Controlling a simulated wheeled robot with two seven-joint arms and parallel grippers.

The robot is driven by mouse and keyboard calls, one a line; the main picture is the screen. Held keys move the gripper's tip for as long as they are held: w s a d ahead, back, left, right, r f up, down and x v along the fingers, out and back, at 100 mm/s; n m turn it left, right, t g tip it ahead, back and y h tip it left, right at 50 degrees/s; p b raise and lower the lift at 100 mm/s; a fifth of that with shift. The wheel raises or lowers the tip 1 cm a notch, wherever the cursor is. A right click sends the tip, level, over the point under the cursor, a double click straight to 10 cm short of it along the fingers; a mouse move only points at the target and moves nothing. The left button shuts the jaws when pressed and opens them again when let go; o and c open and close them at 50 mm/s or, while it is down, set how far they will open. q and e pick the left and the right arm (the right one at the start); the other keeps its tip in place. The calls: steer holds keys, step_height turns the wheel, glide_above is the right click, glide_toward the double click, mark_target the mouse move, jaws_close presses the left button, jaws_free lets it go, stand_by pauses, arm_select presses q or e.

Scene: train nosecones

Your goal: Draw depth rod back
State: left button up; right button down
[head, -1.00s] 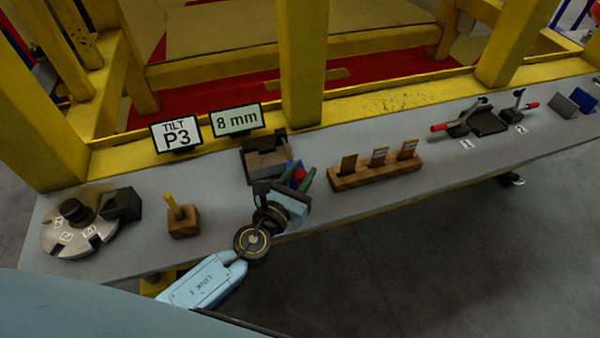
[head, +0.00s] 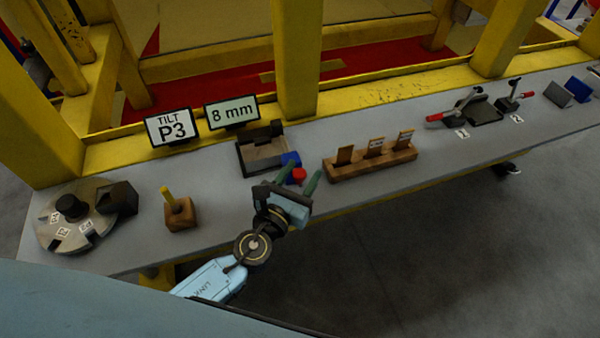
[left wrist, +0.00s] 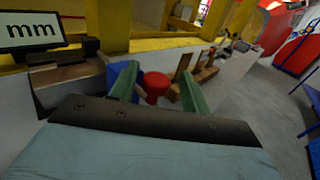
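The depth rod's red knob (head: 298,176) sticks out toward me from the blue block (head: 290,159) at the front right of the dark fixture (head: 255,160). The rod itself is barely visible. My left gripper (head: 297,179) is open, its two green fingers on either side of the knob. In the left wrist view the red knob (left wrist: 156,84) stands between the fingers of my left gripper (left wrist: 160,82), with gaps showing at both sides. The blue block (left wrist: 113,76) is partly hidden behind the left finger. My right gripper is not in view.
A wooden holder (head: 372,166) with upright tags stands just right of the gripper. A wooden block with a yellow peg (head: 180,212) and a round slotted disc (head: 75,232) are at left. Signs read "TILT P3" (head: 171,128) and "8 mm" (head: 232,113). Yellow posts stand behind.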

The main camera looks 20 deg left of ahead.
arm_select(q)
steer(key=s+a+b, duration=0.2)
steer(key=s+b, duration=0.1)
steer(key=s, duration=1)
steer(key=shift+a, duration=0.3)
steer(key=shift+s, duration=0.1)
